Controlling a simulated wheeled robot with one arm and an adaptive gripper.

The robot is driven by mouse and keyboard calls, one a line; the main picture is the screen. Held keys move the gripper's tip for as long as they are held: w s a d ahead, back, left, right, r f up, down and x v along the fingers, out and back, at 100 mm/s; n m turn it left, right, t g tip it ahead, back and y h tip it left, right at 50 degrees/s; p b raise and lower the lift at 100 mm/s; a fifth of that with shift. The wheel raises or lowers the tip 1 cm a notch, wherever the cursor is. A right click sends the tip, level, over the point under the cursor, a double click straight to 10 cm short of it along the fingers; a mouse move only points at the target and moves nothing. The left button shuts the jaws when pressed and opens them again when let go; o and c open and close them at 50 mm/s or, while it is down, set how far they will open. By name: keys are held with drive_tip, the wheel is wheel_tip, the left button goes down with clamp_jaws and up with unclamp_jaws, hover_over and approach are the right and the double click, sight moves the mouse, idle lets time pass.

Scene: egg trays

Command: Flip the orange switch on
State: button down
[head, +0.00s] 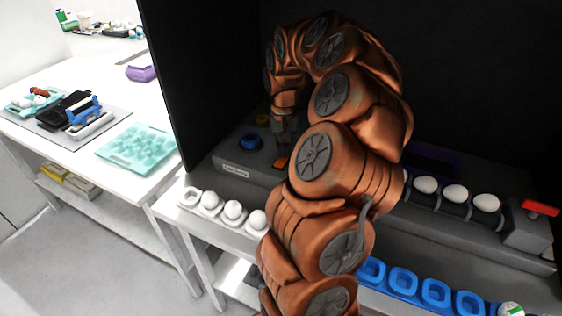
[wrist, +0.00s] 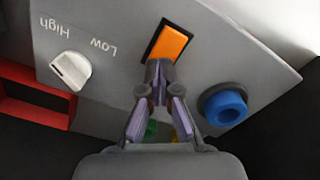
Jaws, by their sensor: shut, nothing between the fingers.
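The orange switch (wrist: 168,45) is a rectangular rocker in a black frame on a grey panel. In the wrist view it lies just beyond my fingertips. In the head view the switch (head: 281,161) shows as a small orange patch beside the lower end of my arm. My gripper (wrist: 160,68) is shut and empty, its tips at the near edge of the switch; I cannot tell whether they touch it. The gripper (head: 284,150) points down at the panel in the head view. Which way the rocker is tilted is hard to tell.
A blue round knob (wrist: 224,106) stands right of the switch in the wrist view, and a white High/Low dial (wrist: 71,70) left. Dark walls enclose the machine.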

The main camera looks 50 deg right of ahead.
drive_tip(key=shift+f+b, duration=0.4)
drive_tip(key=shift+f, duration=0.15)
idle(0.4)
drive_tip(key=shift+r, duration=0.1)
drive_tip(key=shift+r+p, duration=0.55)
drive_tip(key=shift+r, duration=2.9)
